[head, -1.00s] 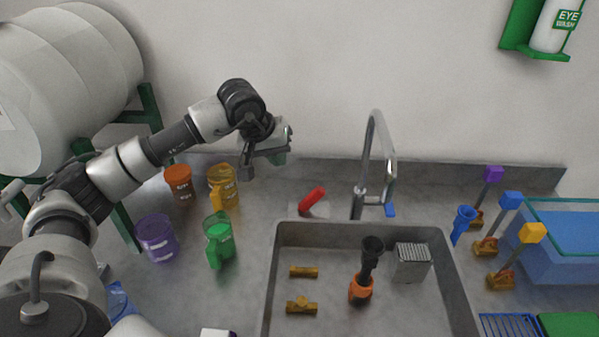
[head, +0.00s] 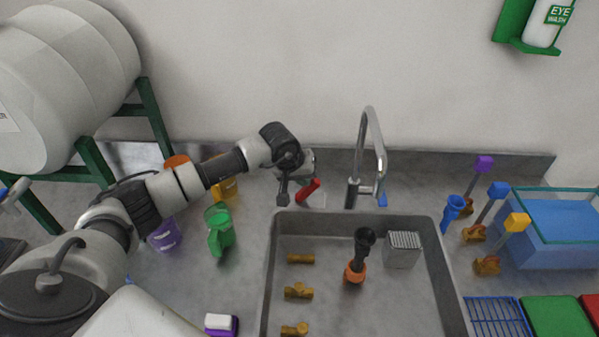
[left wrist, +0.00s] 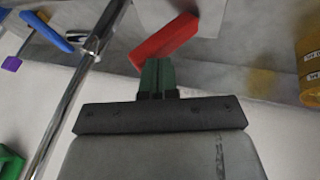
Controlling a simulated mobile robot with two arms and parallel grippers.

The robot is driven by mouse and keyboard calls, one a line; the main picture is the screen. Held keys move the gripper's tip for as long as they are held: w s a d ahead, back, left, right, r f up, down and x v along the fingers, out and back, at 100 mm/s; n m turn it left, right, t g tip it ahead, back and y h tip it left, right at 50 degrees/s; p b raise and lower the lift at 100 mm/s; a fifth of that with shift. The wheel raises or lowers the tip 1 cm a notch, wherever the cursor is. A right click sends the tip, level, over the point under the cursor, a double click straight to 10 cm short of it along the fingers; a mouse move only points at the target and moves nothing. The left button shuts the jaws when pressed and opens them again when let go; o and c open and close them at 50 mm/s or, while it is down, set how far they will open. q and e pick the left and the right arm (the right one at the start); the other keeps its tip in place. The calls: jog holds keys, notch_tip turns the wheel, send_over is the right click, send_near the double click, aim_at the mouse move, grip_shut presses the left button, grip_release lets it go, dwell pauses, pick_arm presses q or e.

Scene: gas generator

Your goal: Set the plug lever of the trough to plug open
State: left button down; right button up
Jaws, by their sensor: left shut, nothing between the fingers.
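The red plug lever (head: 309,190) stands on a small pale base behind the back left rim of the grey trough (head: 267,275). It slants up to the right in the head view. My left gripper (head: 297,184) is just left of the lever, its fingers largely hidden by the wrist. In the left wrist view the green fingertips (left wrist: 157,76) are shut and empty, right at one end of the red lever (left wrist: 165,40). They overlap it in the picture; I cannot tell whether they touch. My right gripper is out of view.
The tall faucet (head: 366,155) stands just right of the lever. Green (head: 219,230), purple (head: 163,235) and yellow (head: 225,188) containers stand left, near my arm. The trough holds brass fittings (head: 298,291), a black-and-orange part (head: 358,257) and a grey block (head: 402,250).

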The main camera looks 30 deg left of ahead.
pick_arm(q)
jog(key=b, duration=0.2)
jog(key=d+f+y+b, duration=0.1)
jog(key=shift+w+d+b, duration=0.2)
jog(key=shift+w+b, duration=0.15)
jog(key=shift+b, duration=0.05)
jog(key=shift+w+d+g+b, duration=0.15)
jog(key=shift+d+g+b, duration=0.1)
jog(key=shift+g+b, duration=0.1)
jog(key=shift+d+r+y, duration=0.1)
jog(key=shift+d+y, duration=0.05)
jog(key=shift+y, duration=0.25)
